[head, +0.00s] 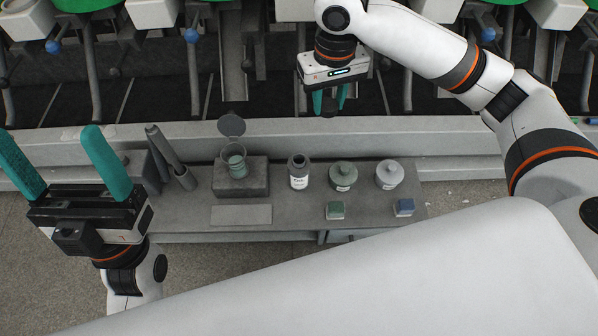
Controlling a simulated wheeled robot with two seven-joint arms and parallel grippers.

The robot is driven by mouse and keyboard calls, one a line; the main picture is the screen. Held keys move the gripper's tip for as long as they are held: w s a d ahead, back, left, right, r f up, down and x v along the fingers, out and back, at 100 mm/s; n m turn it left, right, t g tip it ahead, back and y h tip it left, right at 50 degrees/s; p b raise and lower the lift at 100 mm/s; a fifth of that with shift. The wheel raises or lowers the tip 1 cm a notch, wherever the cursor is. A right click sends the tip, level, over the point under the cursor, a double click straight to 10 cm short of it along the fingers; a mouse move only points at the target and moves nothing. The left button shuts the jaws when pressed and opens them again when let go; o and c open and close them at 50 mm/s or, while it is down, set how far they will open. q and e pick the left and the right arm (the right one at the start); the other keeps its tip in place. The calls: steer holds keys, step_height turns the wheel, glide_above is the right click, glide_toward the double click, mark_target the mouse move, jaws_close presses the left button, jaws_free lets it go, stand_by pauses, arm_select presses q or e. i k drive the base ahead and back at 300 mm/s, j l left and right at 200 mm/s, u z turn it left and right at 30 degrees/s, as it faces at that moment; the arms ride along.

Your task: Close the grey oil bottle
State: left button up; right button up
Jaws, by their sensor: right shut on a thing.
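The grey oil bottle (299,173) stands upright on the grey bench, with a white label on its front. Its dark neck at the top shows no cap on it. My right gripper (327,101) is above the bench, behind and a little to the right of the bottle, pointing down. Its teal fingers are shut on a small dark piece that looks like a cap (328,108), mostly hidden between them. My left gripper (63,168) is at the far left, fingers up and wide apart, empty.
Grey tubes (170,156) stand at left. Machinery runs behind.

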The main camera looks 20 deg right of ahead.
mark_target(298, 164)
steer(key=l, duration=0.55)
steer(key=k+l+u, duration=0.1)
steer(key=l, duration=0.45)
steer(key=k+l, duration=0.1)
steer(key=l, duration=0.45)
steer(key=k+l, duration=0.1)
steer(key=l, duration=0.45)
steer(key=k+l+u, duration=0.1)
steer(key=l, duration=0.45)
steer(key=k+l, duration=0.1)
steer(key=l, duration=0.45)
